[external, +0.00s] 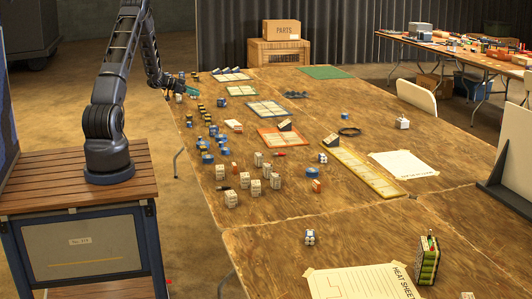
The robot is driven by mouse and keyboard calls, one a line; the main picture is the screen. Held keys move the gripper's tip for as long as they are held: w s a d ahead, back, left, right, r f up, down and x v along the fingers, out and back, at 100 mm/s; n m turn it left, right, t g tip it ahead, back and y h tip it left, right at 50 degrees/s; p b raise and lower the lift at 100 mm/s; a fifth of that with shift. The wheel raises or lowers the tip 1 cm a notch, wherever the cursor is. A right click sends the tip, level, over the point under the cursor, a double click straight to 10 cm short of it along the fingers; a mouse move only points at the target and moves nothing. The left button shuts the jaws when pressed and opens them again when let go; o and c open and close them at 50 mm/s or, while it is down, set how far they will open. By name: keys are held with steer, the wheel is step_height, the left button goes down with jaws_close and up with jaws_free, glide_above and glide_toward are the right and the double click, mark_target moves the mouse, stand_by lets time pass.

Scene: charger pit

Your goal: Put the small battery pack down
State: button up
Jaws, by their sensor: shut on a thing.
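My gripper (190,88) is over the far left edge of the long wooden table (350,215). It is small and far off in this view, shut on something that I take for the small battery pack. The held pack is mostly hidden by the fingers, and its shape and its height above the table cannot be made out. Several blue, black and yellow packs (207,157) stand in a row along the left side of the table, just nearer than the gripper. Several white packs (255,187) stand in the middle left.
Trays with blue (265,108), orange (279,137) and yellow (360,170) rims lie along the table, with a green mat (325,72) at the far end. A green battery block (427,262) stands near right.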

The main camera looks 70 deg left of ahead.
steer(key=shift+r, duration=0.25)
